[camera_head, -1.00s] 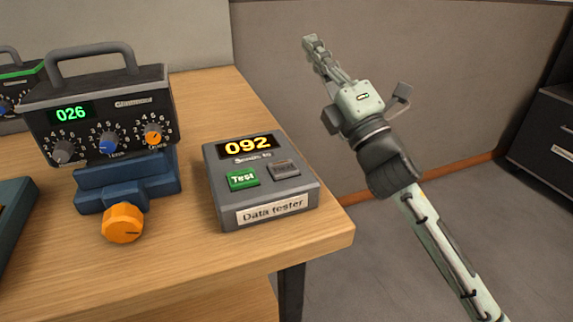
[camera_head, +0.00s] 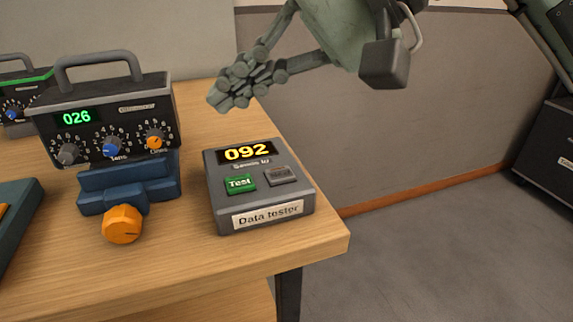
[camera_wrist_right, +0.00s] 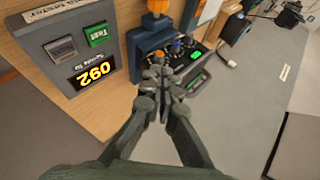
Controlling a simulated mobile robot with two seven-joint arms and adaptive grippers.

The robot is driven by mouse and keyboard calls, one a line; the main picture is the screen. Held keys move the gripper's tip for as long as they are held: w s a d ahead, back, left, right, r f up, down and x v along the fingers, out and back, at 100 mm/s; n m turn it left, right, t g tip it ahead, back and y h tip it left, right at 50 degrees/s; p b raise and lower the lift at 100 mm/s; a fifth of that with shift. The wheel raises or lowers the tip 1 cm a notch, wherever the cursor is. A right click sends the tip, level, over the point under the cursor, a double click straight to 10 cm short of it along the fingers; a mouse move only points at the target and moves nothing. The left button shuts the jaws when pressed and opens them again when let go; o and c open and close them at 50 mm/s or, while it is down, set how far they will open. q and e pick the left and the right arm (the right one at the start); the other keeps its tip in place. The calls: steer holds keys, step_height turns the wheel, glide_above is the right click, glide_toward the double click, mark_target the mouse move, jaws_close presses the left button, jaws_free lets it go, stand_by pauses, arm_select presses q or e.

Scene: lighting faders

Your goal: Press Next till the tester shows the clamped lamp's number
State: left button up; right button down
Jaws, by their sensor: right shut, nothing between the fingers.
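The data tester (camera_head: 262,217) stands near the front right corner of the table, its display showing 092 in yellow. It has a green Test button (camera_head: 241,183) and a grey button (camera_head: 281,175) with a blurred label. The lamp (camera_head: 105,120) with a green 026 display sits in a blue clamp (camera_head: 128,185) with an orange knob. My right gripper (camera_head: 222,101) is shut and empty, above the table behind the tester. In the right wrist view, the fingers (camera_wrist_right: 163,68) point toward the lamp, and the tester (camera_wrist_right: 65,45) is at upper left. My left gripper is not in view.
Another lamp with a green stripe (camera_head: 22,100) stands at the back left. A dark teal object (camera_head: 18,215) is cut off at the left edge. The wooden table (camera_head: 200,270) is bare in front; its right edge drops to grey floor. A grey partition (camera_head: 440,110) stands behind.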

mark_target(285, 175)
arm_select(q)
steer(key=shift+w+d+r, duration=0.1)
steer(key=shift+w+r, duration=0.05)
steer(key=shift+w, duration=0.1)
arm_select(e)
steer(key=w+d+t+h, duration=0.1)
steer(key=w+d+n+t+h, duration=0.1)
steer(key=d, duration=0.1)
steer(key=d+h, duration=0.1)
steer(key=d, duration=0.1)
steer(key=shift+w+r+t, duration=0.1)
steer(key=shift+w+t, duration=0.3)
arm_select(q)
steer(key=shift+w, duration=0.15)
